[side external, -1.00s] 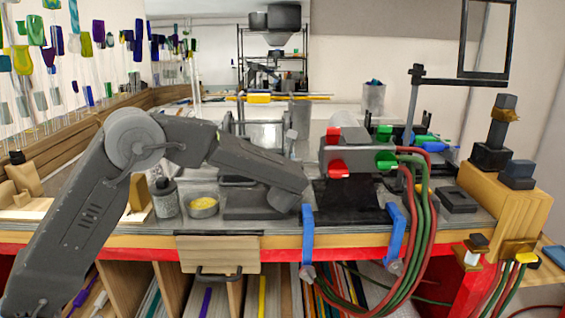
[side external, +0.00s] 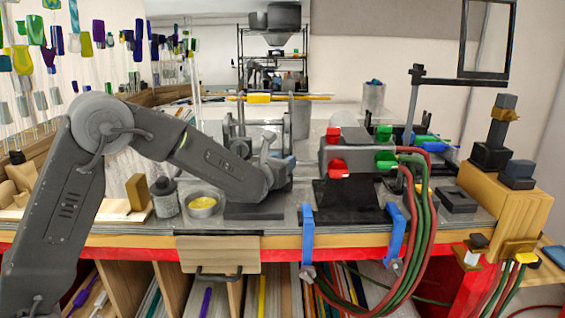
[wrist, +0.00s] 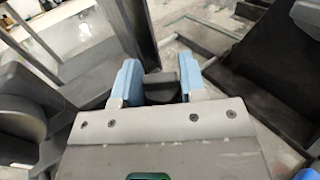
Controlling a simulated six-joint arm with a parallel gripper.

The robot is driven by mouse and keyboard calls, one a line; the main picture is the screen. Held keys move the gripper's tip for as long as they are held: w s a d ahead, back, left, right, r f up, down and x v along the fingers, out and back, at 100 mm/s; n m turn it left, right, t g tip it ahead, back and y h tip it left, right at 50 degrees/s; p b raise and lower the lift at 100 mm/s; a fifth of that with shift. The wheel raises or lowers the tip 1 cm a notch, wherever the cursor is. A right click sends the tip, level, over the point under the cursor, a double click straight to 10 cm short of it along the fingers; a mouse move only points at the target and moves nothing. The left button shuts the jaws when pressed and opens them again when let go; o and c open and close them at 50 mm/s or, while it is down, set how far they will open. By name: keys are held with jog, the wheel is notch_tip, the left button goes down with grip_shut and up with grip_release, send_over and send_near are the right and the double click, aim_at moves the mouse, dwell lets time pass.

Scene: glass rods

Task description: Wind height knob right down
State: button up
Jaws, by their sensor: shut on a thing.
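In the wrist view, my gripper (wrist: 159,72) has its two pale blue fingers on either side of a small dark grey knob (wrist: 160,92) and is shut on it. Only the knob's top and near face show between the fingers. In the side view, my gripper (side external: 284,163) is low at the bench, left of the block with red and green fittings. Its fingers are mostly hidden by my wrist there, and the knob cannot be made out.
A grey upright frame (wrist: 133,28) stands close beside the fingers. The torch block (side external: 338,160) with red and green hoses is to the right. A dark jar (side external: 165,198) and a tin of yellow material (side external: 203,206) stand at the bench's front left.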

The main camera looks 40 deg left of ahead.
jog(key=shift+d+m+h, duration=0.15)
jog(key=shift+m+h, duration=0.35)
jog(key=shift+h, duration=0.3)
jog(key=o, duration=0.8)
jog(key=shift+o, duration=0.2)
jog(key=s, duration=0.4)
jog(key=s+d, duration=0.1)
jog(key=s, duration=0.8)
jog(key=shift+s+d, duration=0.35)
jog(key=shift+d, duration=0.05)
